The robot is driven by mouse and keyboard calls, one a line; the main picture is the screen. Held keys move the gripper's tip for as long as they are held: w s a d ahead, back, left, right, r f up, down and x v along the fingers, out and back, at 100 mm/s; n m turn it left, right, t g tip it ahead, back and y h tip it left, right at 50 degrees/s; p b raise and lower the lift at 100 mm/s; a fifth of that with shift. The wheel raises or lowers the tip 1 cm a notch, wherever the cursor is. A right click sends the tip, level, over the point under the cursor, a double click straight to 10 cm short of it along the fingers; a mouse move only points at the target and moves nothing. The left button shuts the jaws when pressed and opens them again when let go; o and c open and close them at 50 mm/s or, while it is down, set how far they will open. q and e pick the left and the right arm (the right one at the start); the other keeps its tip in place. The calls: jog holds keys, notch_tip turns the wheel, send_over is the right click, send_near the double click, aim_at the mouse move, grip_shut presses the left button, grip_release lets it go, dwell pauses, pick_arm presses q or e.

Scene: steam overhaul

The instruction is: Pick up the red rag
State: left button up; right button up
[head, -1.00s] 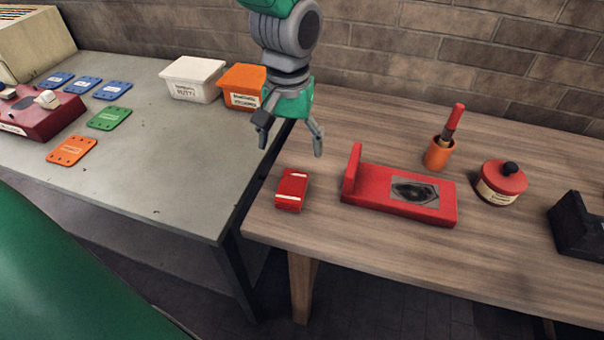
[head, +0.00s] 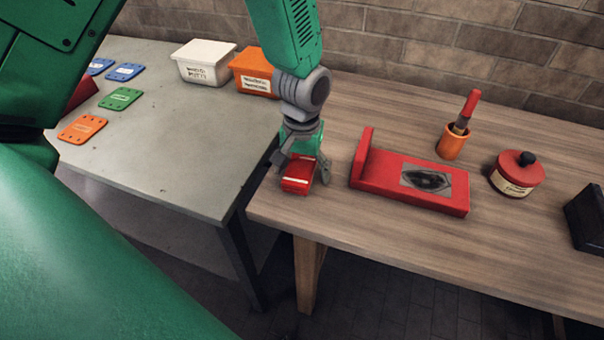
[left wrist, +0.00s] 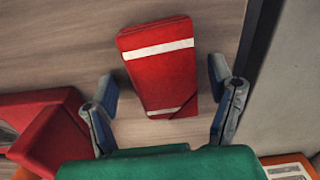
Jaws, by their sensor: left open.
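The red rag (head: 298,176) is a folded red block with white stripes, lying near the left front corner of the wooden table. It also shows in the left wrist view (left wrist: 162,75), between and beyond the open fingers. My left gripper (head: 300,172) is open and points down over the rag, with a finger on either side. In the left wrist view the fingers of the gripper (left wrist: 165,105) stand apart from the rag's sides, with gaps visible. My right gripper is not in view.
A red stand with a dark patch (head: 415,183) is close on the right. Farther right are an orange cup with a brush (head: 453,142), a red lidded pot (head: 516,175) and a black object (head: 587,215). A grey table (head: 185,165) with white and orange bins adjoins on the left.

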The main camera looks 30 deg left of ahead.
aim_at(300, 168)
pick_arm(q)
jog(key=shift+f, duration=0.2)
jog(key=shift+a, duration=0.35)
jog(key=c, duration=1.2)
jog(key=shift+d, duration=0.15)
jog(key=shift+c, duration=0.2)
jog(key=shift+r, duration=0.45)
notch_tip(300, 168, up, 9)
jog(key=shift+r+p, duration=0.1)
jog(key=shift+p, duration=0.75)
jog(key=shift+o, duration=0.5)
